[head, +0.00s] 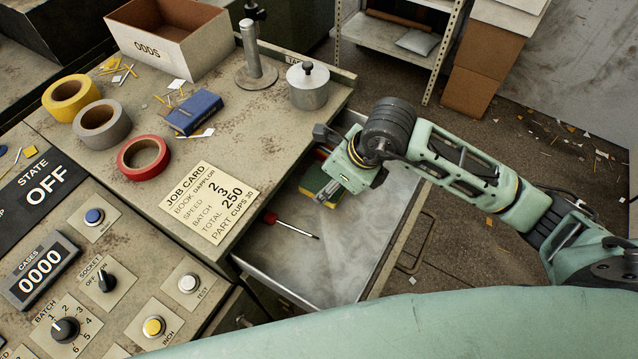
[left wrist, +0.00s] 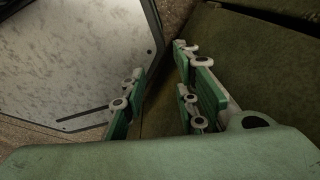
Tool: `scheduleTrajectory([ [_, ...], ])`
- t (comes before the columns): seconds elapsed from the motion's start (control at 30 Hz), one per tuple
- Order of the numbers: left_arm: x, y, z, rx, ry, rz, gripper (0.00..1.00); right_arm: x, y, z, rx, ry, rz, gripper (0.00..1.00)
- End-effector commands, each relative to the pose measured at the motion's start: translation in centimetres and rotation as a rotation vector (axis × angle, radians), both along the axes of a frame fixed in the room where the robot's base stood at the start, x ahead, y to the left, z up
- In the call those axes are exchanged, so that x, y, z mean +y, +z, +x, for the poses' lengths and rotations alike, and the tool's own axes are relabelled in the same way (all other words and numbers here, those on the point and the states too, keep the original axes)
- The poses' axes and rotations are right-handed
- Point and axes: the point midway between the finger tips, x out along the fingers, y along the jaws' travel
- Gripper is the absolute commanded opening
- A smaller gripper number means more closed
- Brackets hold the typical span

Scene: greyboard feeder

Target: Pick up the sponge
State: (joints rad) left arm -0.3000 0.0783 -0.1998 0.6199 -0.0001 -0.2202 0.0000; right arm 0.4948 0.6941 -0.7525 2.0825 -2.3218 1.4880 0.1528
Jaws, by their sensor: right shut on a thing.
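The sponge (head: 312,181), green and yellow, is in the open drawer (head: 290,262) on the right side of the bench in the head view. My right gripper (head: 327,194) reaches down into the drawer and is shut on the sponge, hiding part of it. I cannot tell whether the sponge touches the drawer floor. My left gripper is outside the head view. In the left wrist view my left gripper (left wrist: 160,88) has its green-padded fingers apart, with nothing between them.
A red-handled screwdriver (head: 291,226) lies in the drawer. The bench holds tape rolls (head: 144,157), a blue box (head: 194,112), a metal pot (head: 307,88), a post (head: 256,68) and an ODDS carton (head: 165,38). A control panel (head: 95,285) is at the lower left.

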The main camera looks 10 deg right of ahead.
Motion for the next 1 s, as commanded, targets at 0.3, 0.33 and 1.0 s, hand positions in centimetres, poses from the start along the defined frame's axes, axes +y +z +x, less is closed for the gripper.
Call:
scheduleTrajectory([
  [0.3,0.0,-0.8,-0.1,0.001,-0.001,0.0,0.28,0.1,7.0,0.2,-0.009,0.002,0.001,0.41],
  [0.33,0.0,-0.8,-0.1,0.001,-0.001,0.0,0.28,0.1,7.5,0.2,-0.009,0.001,0.002,0.41],
  [1.0,0.1,-1.2,0.0,0.001,-0.001,0.001,0.28,0.1,12.2,0.1,-0.003,0.001,0.001,0.41],
])
